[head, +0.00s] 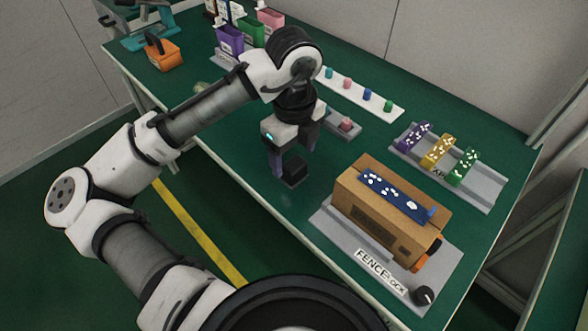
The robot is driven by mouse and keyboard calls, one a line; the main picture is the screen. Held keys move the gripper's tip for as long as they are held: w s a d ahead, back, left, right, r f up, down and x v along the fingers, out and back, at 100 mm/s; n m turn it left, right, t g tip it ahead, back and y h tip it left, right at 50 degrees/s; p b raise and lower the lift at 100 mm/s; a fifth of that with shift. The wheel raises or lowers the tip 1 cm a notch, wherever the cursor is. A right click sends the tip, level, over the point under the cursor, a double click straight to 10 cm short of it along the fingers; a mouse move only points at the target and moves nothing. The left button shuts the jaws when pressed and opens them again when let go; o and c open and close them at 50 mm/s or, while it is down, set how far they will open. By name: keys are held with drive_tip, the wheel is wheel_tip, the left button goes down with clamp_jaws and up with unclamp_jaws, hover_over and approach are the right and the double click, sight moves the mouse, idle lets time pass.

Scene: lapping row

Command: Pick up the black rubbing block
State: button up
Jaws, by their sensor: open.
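The black rubbing block (294,170) is a small dark block on the green table top, towards the near edge and left of the cardboard box. My gripper (289,172) points down over it, with its fingers around or beside the block; I cannot tell which from this angle. The fingers are open. Part of the block is hidden by the gripper, and I cannot see any contact between them.
A cardboard box (370,220) with a blue dotted piece stands on a grey board to the right. A white strip (350,96) with several coloured pegs, a grey tray (480,187) with dotted blocks, and an orange block (162,54) lie farther back.

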sight(294, 164)
drive_tip(key=shift+s+f, duration=0.15)
drive_tip(key=shift+f, duration=1.75)
drive_tip(key=c, duration=1.1)
